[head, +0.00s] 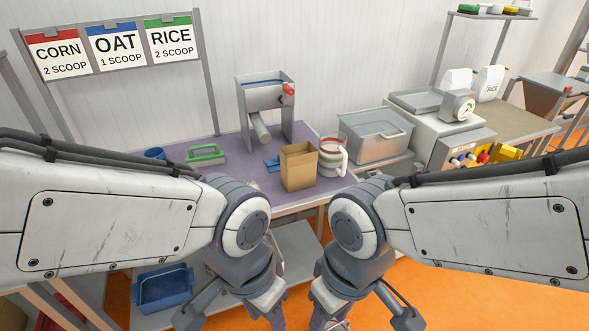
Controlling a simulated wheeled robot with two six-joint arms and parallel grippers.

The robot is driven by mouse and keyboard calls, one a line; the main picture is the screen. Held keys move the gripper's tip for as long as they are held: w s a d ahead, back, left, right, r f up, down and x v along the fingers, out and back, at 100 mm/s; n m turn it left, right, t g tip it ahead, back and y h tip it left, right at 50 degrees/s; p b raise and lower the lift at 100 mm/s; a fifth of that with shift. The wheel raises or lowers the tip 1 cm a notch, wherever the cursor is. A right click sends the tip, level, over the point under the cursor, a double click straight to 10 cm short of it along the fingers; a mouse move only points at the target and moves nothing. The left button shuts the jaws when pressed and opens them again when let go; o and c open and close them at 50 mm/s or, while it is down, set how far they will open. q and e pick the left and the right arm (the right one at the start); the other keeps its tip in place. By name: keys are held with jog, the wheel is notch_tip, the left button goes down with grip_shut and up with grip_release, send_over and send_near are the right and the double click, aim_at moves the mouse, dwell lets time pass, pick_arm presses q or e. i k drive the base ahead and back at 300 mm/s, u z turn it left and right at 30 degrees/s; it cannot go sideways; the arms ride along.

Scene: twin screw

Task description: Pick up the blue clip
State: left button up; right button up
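A small blue object that looks like the blue clip (271,164) lies on the purple table top (232,150), just left of a brown paper bag (298,168). It is small in the head view, and its exact shape is hard to make out. My two arms come in from the left and right and bend down in front of the table. Their lower ends run off the bottom edge, so neither gripper's fingertips can be seen. Both arms' visible parts are apart from the blue object.
A blue bin (162,288) sits below. A scale (457,106) stands right.

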aim_at(272, 164)
jog(key=z, duration=1.8)
jog(key=i, duration=2.8)
jog(key=u, duration=2.35)
